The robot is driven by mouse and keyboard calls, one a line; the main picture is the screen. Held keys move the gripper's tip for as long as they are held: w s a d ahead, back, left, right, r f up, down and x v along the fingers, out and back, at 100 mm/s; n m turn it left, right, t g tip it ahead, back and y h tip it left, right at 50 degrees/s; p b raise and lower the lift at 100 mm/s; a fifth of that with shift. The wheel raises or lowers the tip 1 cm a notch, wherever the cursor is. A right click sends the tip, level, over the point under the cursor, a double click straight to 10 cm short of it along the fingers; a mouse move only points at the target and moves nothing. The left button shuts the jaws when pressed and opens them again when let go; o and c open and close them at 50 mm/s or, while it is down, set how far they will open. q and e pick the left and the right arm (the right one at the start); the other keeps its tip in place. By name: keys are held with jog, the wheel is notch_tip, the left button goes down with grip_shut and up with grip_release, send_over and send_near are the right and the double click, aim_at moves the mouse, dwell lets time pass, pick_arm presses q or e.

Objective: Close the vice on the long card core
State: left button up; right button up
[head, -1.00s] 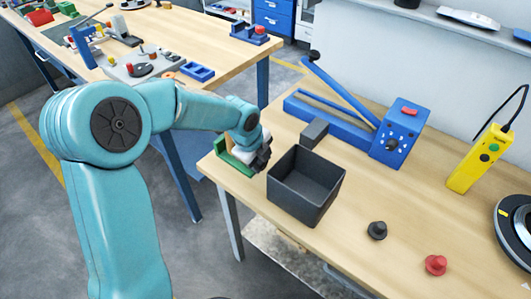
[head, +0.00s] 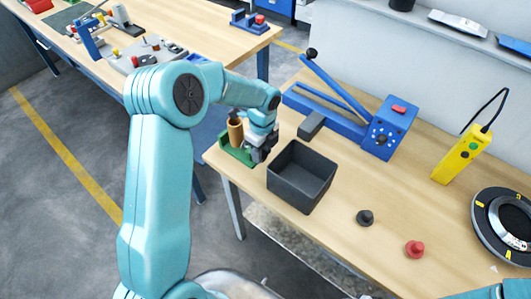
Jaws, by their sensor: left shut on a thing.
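The green vice (head: 233,156) sits at the near left corner of the right-hand bench. The brown card core (head: 235,132) stands upright at the vice, its lower end hidden by the vice. My left gripper (head: 261,154) is low at the right end of the vice, beside the core and apart from it. Its fingers are shut on a part at that end of the vice, mostly hidden by the gripper. My right gripper is out of the picture; only a bit of my right arm shows at the bottom right.
A dark open bin (head: 302,177) stands close to the right of my left gripper. Behind are a grey block (head: 311,125) and a blue lever machine (head: 385,130). A black knob (head: 365,217), a red knob (head: 415,249) and a yellow pendant (head: 461,154) are further right.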

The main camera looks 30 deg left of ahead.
pick_arm(q)
jog(key=shift+w+d+r+g+p, duration=0.15)
jog(key=shift+g+p, duration=0.35)
jog(key=shift+p, duration=0.6)
jog(key=shift+w+a+r+g+p, duration=0.15)
jog(key=shift+g+p, duration=0.35)
jog(key=shift+p, duration=0.6)
jog(key=shift+w+f+g, duration=0.1)
jog(key=shift+f+g, duration=0.2)
jog(key=shift+g, duration=0.1)
jog(key=shift+f+g, duration=0.1)
jog(key=shift+g, duration=0.3)
jog(key=o, duration=0.6)
jog(key=shift+d, duration=0.1)
